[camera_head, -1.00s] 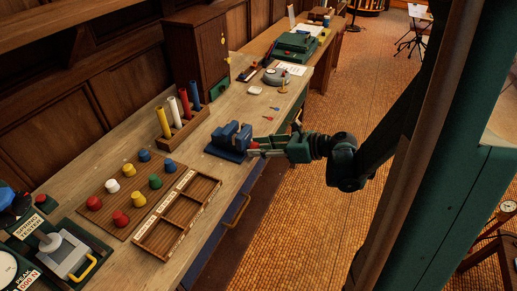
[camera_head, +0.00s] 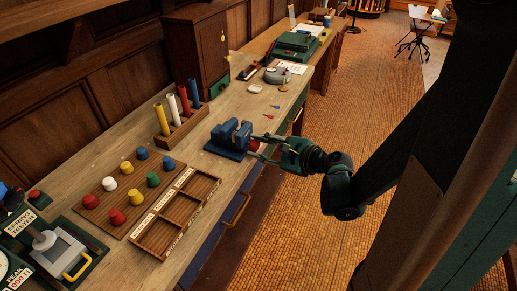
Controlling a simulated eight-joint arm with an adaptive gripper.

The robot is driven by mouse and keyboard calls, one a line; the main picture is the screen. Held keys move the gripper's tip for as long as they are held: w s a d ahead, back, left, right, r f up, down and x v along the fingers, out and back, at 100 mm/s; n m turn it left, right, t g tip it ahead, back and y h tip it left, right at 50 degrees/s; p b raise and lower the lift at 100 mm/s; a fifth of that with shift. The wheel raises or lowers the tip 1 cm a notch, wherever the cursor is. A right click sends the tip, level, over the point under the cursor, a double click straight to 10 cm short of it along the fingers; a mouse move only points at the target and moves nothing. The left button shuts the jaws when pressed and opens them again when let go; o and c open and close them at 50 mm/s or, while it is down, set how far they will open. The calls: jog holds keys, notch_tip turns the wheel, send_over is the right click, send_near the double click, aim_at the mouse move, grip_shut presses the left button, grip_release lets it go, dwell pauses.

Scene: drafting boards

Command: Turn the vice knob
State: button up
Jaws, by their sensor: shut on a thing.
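The blue vice (camera_head: 230,138) stands on the wooden bench near its front edge. Its red knob (camera_head: 254,146) faces right, toward the aisle, and is partly hidden by my gripper. My gripper (camera_head: 257,147) reaches in from the right, its fingers around the red knob and shut on it. The arm comes from the right side of the view.
Left of the vice are a rack of coloured tubes (camera_head: 182,122), a board of coloured knobs (camera_head: 122,190) and a divided wooden tray (camera_head: 176,215). A wooden cabinet (camera_head: 197,50) stands behind. The aisle floor (camera_head: 320,215) beside the bench is open.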

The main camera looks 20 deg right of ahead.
jog(key=n+t, duration=0.1)
jog(key=n, duration=0.1)
jog(key=shift+n, duration=0.3)
jog(key=shift+h, duration=0.3)
jog(key=o, duration=0.9)
